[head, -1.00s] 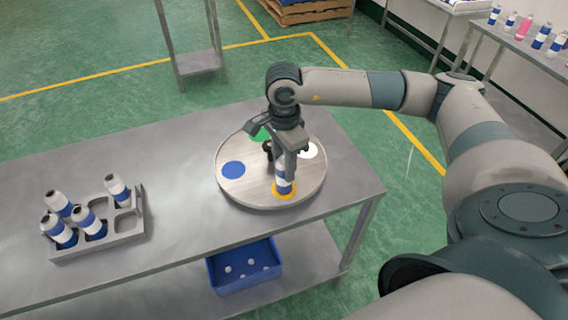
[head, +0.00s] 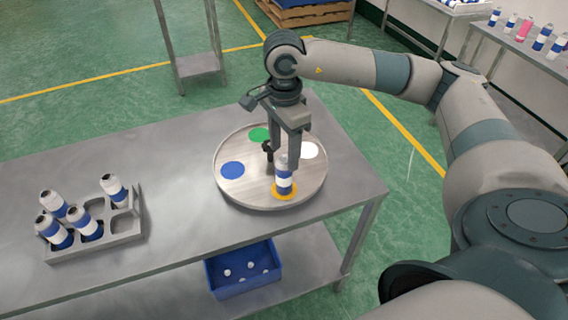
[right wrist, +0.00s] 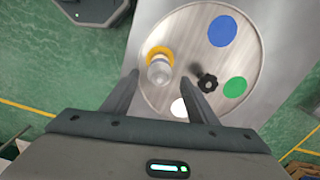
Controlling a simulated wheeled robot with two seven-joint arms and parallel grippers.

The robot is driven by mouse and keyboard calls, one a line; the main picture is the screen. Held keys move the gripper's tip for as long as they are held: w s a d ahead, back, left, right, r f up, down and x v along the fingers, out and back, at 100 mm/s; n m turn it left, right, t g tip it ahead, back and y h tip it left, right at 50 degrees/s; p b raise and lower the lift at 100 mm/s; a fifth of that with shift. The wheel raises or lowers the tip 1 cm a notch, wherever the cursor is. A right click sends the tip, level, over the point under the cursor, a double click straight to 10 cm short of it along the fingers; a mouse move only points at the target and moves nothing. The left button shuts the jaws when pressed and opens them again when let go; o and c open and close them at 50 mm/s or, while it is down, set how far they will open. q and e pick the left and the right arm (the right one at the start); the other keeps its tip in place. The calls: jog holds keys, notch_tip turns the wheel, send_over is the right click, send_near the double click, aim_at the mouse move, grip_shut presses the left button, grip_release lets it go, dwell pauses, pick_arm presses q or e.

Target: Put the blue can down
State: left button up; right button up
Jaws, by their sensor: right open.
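The blue-and-white can (head: 284,180) stands upright on the yellow spot (head: 284,192) of the round turntable (head: 229,194). In the right wrist view the can (right wrist: 159,70) is seen from above, on the yellow spot (right wrist: 153,53). My left gripper is not in view.
The turntable has a dark knob (right wrist: 207,83) at its middle and blue (head: 232,170), green (head: 259,134) and white (head: 309,150) spots. A grey rack (head: 97,250) with several cans stands on the left. A blue bin (head: 243,284) sits on the shelf below.

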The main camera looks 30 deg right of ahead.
notch_tip(320, 180, up, 6)
jog(key=shift+f+b, duration=0.25)
jog(key=shift+b, duration=0.65)
jog(key=shift+r, duration=0.65)
